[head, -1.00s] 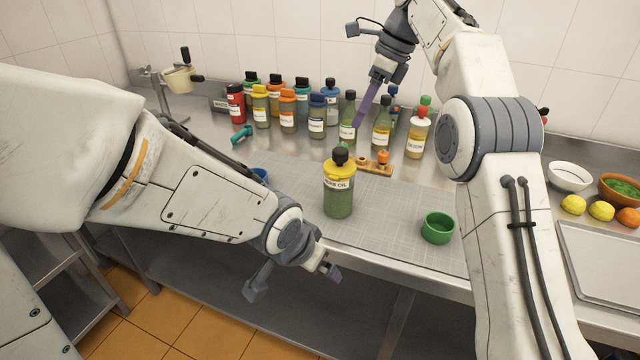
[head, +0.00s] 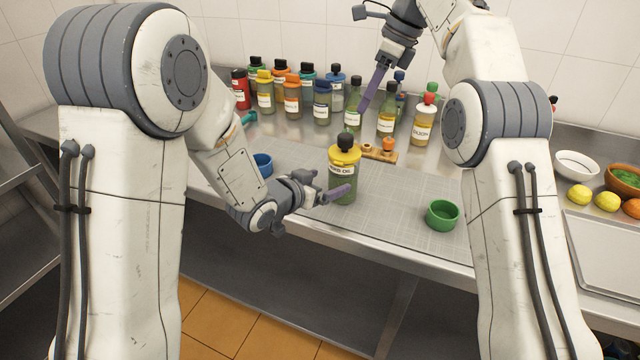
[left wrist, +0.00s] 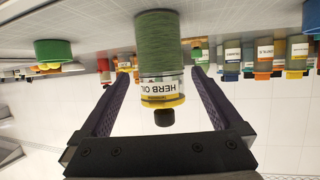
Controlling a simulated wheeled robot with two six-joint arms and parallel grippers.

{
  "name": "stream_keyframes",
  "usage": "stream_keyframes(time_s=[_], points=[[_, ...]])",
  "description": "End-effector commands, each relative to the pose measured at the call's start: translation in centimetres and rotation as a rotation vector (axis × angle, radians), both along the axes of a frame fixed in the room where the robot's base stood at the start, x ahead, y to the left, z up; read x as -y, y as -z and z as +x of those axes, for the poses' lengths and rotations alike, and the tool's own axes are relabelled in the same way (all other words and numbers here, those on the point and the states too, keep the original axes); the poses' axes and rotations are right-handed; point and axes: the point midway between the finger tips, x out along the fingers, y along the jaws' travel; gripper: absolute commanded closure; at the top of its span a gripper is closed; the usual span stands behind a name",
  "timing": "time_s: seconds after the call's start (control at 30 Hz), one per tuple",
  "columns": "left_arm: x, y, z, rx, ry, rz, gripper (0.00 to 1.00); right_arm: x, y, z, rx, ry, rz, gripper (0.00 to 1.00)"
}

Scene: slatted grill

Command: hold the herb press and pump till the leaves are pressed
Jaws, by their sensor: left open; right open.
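The herb press is a green bottle (head: 345,186) with a yellow collar and a black pump top, standing upright on the cutting mat. In the left wrist view the herb press (left wrist: 160,50) appears upside down, its label reading HERB OIL. In the left wrist view the fingers of this gripper (left wrist: 161,73) frame the bottle on both sides, with gaps visible. My right gripper (head: 372,92) hangs among the back bottles; its fingers look like one purple strip. Separate leaves cannot be made out.
Several labelled bottles (head: 291,96) stand in a row at the back. A small wooden rack (head: 380,154) is behind the press. A blue cup (head: 262,165) is left and a green bowl (head: 442,214) right. The mat (head: 395,205) is clear between press and green bowl.

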Motion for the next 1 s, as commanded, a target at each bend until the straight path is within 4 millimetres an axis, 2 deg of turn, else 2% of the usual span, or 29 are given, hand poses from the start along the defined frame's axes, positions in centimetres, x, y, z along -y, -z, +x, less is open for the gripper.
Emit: stream_keyframes(time_s=[0.2, 0.4, 0.57, 0.83, 0.87, 1.0], points=[[2.0, 1.6, 3.2, -0.002, 0.002, 0.001, 0.00, 0.0, 0.0, 0.0, 0.000, 0.000, 0.000, 0.50], [3.2, 2.6, 5.3, 0.000, 0.002, 0.002, 0.00, 0.0, 0.0, 0.0, 0.000, 0.000, 0.000, 0.50], [3.6, 2.9, 6.0, -0.001, 0.000, 0.002, 0.00, 0.0, 0.0, 0.0, 0.000, 0.000, 0.000, 0.50], [3.7, 3.0, 6.1, -0.002, 0.000, 0.001, 0.00, 0.0, 0.0, 0.0, 0.000, 0.000, 0.000, 0.50], [3.7, 3.0, 6.1, -0.001, 0.000, 0.002, 0.08, 0.0, 0.0, 0.0, 0.000, 0.000, 0.000, 0.50], [3.7, 3.0, 6.1, -0.001, 0.000, 0.002, 0.61, 0.0, 0.0, 0.0, 0.000, 0.000, 0.000, 0.50]])
